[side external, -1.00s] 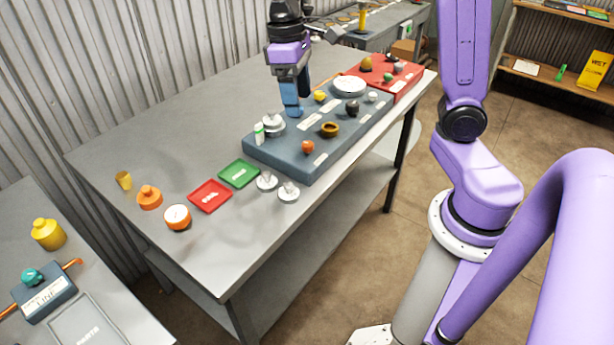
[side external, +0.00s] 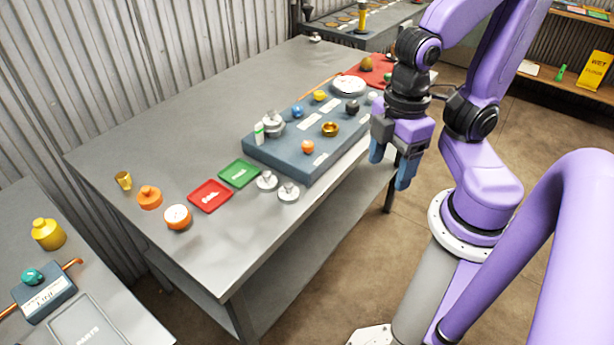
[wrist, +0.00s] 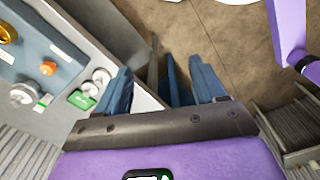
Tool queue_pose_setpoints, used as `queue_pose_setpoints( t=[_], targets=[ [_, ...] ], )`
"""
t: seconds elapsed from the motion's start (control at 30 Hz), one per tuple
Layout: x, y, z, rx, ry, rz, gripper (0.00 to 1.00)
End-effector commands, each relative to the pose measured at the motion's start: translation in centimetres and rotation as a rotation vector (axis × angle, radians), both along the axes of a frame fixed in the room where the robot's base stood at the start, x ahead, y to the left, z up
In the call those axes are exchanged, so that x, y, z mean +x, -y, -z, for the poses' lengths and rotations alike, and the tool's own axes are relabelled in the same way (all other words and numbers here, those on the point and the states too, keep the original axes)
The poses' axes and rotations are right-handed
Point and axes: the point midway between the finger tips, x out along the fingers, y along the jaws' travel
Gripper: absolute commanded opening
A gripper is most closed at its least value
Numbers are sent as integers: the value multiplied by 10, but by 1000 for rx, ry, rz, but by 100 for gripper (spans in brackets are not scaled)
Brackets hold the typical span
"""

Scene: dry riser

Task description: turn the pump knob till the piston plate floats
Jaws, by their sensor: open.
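A blue-grey panel (side external: 285,157) on the bench carries several small knobs: a blue knob (side external: 297,111), a yellow knob (side external: 320,96), an orange knob (side external: 307,147) and a black knob (side external: 352,107). I cannot read which is the pump knob. A stacked silver round piece (side external: 273,124), possibly the piston plate, stands at the panel's left end; whether it floats cannot be told. My gripper (side external: 392,167) is open and empty, pointing down off the bench's right edge, apart from the panel. In the wrist view my gripper's fingers (wrist: 162,88) have only shelf and floor between them.
A brass ring (side external: 330,129) and a white dial (side external: 348,86) are also on the panel. Red (side external: 210,196) and green (side external: 239,174) trays and two silver weights lie left of it.

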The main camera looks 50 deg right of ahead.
Motion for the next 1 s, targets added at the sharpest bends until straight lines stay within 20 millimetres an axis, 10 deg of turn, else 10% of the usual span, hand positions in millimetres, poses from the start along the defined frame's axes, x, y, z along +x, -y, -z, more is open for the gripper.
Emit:
queue_pose_setpoints(
  t=[0.57, 1.0],
  targets=[
    [7, -1, -2, -2, -1, 24, 70],
    [123, 18, -25, -10, -5, 375, 70]
  ],
)
